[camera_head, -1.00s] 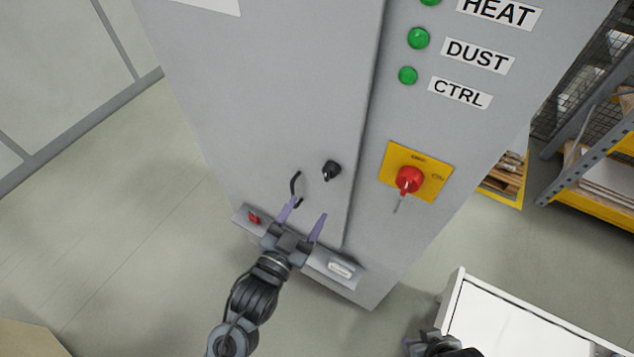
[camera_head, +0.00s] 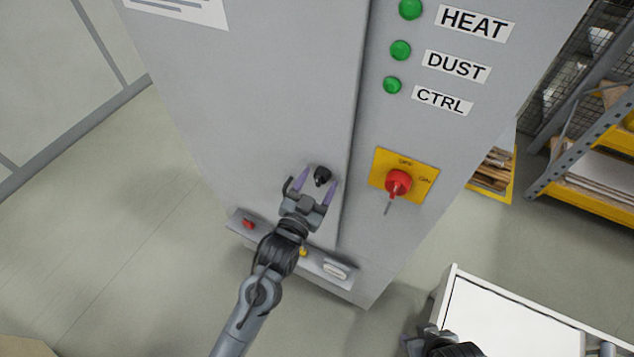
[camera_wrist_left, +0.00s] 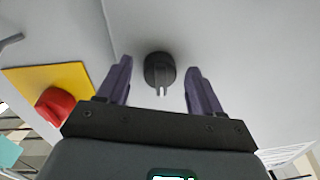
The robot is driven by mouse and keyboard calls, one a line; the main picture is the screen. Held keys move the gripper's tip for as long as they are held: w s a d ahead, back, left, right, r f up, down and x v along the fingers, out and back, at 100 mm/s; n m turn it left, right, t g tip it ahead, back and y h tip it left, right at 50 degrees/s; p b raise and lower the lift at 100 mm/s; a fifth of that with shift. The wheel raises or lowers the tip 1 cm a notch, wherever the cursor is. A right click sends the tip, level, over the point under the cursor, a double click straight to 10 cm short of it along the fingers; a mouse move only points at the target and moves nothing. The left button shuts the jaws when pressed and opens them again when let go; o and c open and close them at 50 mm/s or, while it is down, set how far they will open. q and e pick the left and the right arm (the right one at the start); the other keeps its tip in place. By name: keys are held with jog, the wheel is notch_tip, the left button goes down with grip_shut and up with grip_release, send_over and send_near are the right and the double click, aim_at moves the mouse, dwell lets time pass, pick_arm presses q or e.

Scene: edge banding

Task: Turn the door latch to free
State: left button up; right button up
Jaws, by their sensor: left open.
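The black door latch (camera_head: 322,175) is a small round knob on the grey cabinet door (camera_head: 270,90). My left gripper (camera_head: 318,182) is open, its two purple fingers on either side of the latch in the head view. In the left wrist view the latch (camera_wrist_left: 160,69) lies between and a little beyond the open fingertips (camera_wrist_left: 160,75), with a gap on each side; I see no contact. A pale two-pronged piece sticks out of the latch there. My right gripper (camera_head: 425,340) is at the bottom edge, partly cut off; its jaws are unclear.
A red rotary switch on a yellow plate (camera_head: 382,163) is right of the door seam, with a key-like piece hanging below. A white-topped cart (camera_head: 510,320) stands lower right.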

pick_arm(q)
jog(key=c, duration=1.1)
jog(key=shift+o, duration=0.2)
jog(key=shift+m, duration=0.4)
jog(key=m+p, duration=0.1)
jog(key=m, duration=0.2)
jog(key=shift+a+m, duration=0.1)
jog(key=shift+m, duration=0.2)
jog(key=m, duration=0.4)
jog(key=shift+w+m, duration=0.1)
jog(key=shift+m, duration=0.3)
jog(key=m+h, duration=0.1)
jog(key=m, duration=0.4)
jog(key=shift+a+m+p, duration=0.1)
jog(key=shift+m+p, duration=0.2)
jog(key=shift+p, duration=0.1)
jog(key=shift+m, duration=2.1)
